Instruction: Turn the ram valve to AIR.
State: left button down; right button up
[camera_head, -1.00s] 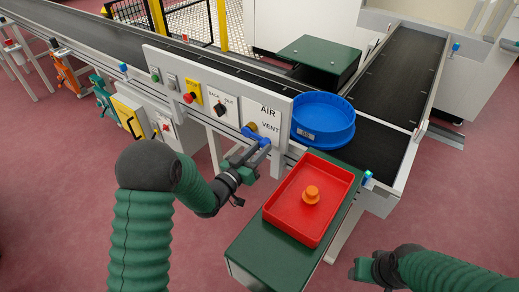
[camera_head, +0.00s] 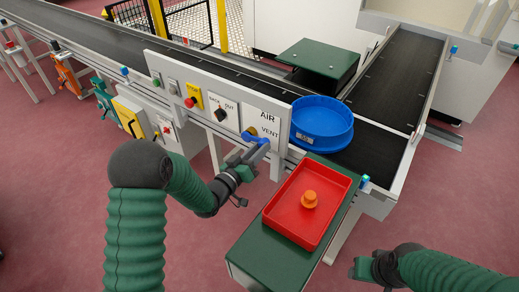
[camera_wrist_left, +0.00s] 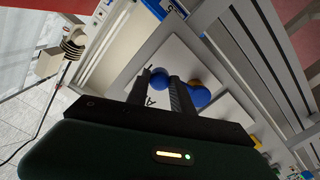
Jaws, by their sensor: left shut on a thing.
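The ram valve is on the white AIR/VENT plate (camera_head: 267,116) at the right end of the control panel. AIR is printed at the top and VENT below it to the right. The valve's blue handle (camera_head: 263,143) points down and right, below the word VENT. My left gripper (camera_head: 256,150) is shut on this handle and partly hides it. In the left wrist view the handle's blue parts (camera_wrist_left: 199,95) show at the fingers (camera_wrist_left: 162,92). My right gripper (camera_head: 366,269) is low at the right, empty and away from the panel; its fingers are not clear.
A red tray (camera_head: 285,218) with an orange knobbed piece (camera_head: 310,198) stands on a green box just right of my left gripper. Other panel switches (camera_head: 222,108) lie to the left.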

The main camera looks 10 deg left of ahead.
aim_at(252, 136)
pick_arm(q)
jog(key=r+n+p, duration=0.1)
jog(key=a+r+n+p, duration=0.1)
jog(key=n, duration=0.1)
jog(key=r+n+p, duration=0.1)
jog(key=p, duration=0.1)
jog(key=shift+w+a+r+n, duration=0.3)
jog(key=w+a+r+n+p, duration=0.2)
jog(key=a+n+p, duration=0.3)
jog(key=n, duration=0.5)
jog(key=shift+w+a+r+n+p, duration=0.15)
jog(key=shift+a+r+n+p, duration=0.2)
jog(key=shift+p, duration=0.65)
jog(key=shift+a+f, duration=0.1)
jog(key=shift+f, duration=0.05)
jog(key=c, duration=1.4)
grip_release()
jog(key=o, duration=0.3)
jog(key=shift+w+a, duration=0.1)
